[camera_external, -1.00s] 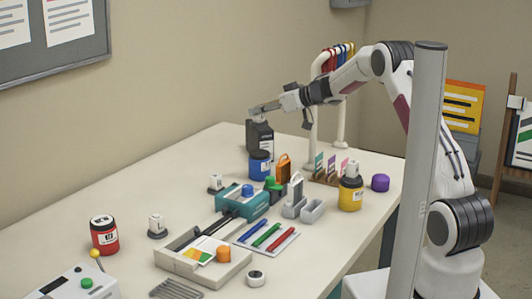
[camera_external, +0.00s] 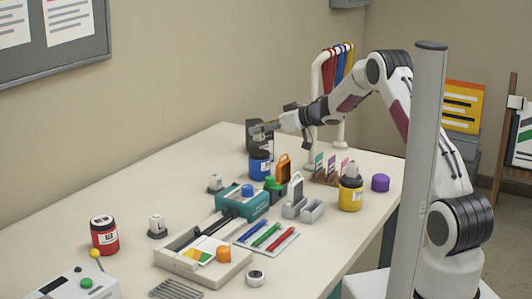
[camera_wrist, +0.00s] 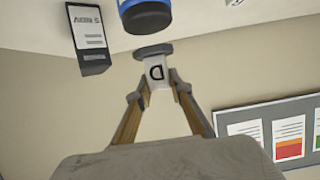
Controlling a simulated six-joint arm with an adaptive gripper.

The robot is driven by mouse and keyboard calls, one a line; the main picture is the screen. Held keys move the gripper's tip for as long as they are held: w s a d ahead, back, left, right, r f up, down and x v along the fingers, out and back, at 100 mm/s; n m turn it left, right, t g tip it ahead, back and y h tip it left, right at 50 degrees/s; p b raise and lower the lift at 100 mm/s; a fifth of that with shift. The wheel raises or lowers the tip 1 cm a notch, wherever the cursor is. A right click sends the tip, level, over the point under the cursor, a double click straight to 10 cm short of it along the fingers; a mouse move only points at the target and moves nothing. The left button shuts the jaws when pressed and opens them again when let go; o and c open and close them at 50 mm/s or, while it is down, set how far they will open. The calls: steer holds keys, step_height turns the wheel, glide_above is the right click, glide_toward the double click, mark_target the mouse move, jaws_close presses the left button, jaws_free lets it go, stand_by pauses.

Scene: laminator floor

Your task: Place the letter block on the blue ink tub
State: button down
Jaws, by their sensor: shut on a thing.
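The letter block (camera_wrist: 157,72) is white with a black D and a grey disc base, in the wrist view. My gripper (camera_wrist: 157,92) is shut on it, one finger on each side. The blue ink tub (camera_external: 260,167) has a dark lid and stands near the back of the table. It also shows at the top of the wrist view (camera_wrist: 146,14), with a small gap between its lid and the block's base. In the external view my gripper (camera_external: 258,131) is just above the tub; the block is hard to make out there.
An orange holder (camera_external: 283,168) and teal tool (camera_external: 245,203) are in front. Other white blocks stand on the table (camera_external: 157,226) and on the yellow tub (camera_external: 351,194).

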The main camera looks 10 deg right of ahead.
mark_target(263, 137)
steer(key=shift+f, duration=1.3)
steer(key=shift+f, duration=0.15)
steer(key=c, duration=1.8)
jaws_free()
steer(key=shift+f, duration=0.1)
steer(key=shift+r, duration=0.2)
steer(key=shift+v, duration=6)
steer(key=shift+f, duration=0.15)
